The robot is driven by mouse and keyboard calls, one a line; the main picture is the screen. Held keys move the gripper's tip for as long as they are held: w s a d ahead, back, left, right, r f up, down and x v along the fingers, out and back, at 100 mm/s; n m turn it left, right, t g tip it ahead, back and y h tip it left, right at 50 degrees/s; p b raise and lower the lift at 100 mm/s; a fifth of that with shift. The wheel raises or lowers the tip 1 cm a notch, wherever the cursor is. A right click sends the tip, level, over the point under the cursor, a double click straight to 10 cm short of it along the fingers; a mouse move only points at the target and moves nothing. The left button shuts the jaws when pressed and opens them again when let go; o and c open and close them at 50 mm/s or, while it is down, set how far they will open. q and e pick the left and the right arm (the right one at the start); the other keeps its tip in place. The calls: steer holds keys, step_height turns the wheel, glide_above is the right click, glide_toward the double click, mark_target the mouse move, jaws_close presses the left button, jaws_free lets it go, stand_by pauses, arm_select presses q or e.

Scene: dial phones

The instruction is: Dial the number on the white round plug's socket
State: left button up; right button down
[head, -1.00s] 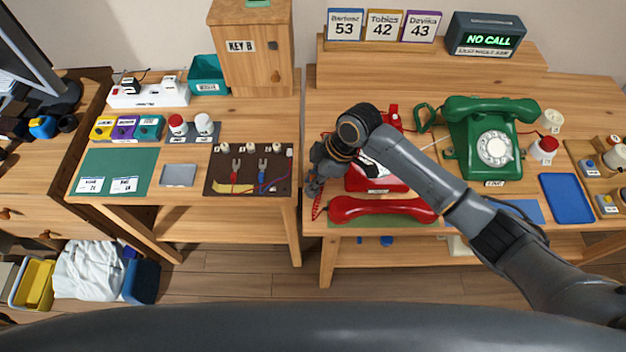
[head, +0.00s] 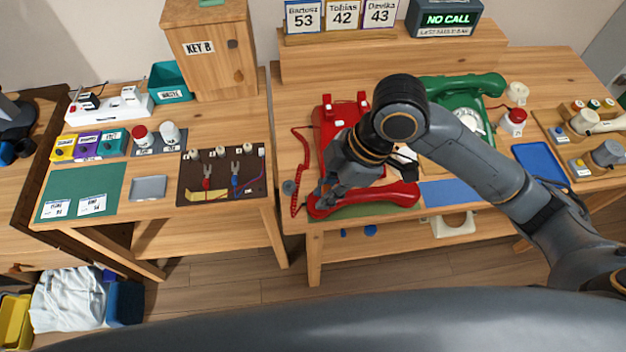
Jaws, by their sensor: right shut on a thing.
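The red phone (head: 333,118) stands on the right table, partly hidden behind my right arm. Its red handset (head: 385,197) lies off the cradle, along the table's front edge. My right gripper (head: 328,192) is at the handset's left end, shut on it; the fingertips are partly hidden. The green phone (head: 468,118) stands behind my arm with its handset on top, and its dial is partly covered. A white power strip (head: 110,108) with several plugs sits on the left table; I cannot tell its socket numbers at this size. My left gripper is not in view.
Name cards 53, 42 and 43 (head: 342,15) stand on the back shelf beside a "NO CALL" display (head: 446,18). A tool board (head: 222,174) and a KEY B box (head: 210,50) are on the left table. A gap separates the tables.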

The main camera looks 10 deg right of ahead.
steer(key=shift+t, duration=0.8)
steer(key=w+d+f+p, duration=0.1)
steer(key=w+d+p, duration=0.1)
steer(key=w, duration=0.4)
steer(key=w+d+f+p, duration=0.1)
steer(key=w+d+p, duration=0.1)
steer(key=w+d, duration=0.2)
steer(key=w+d+f+p, duration=0.2)
steer(key=w+d, duration=0.1)
steer(key=w, duration=0.6)
steer(key=shift+w+d+p, duration=0.2)
steer(key=shift+p, duration=0.1)
steer(key=shift+w+f, duration=0.15)
steer(key=shift+f, duration=0.15)
steer(key=shift+w+f, duration=0.2)
steer(key=shift+f, duration=0.25)
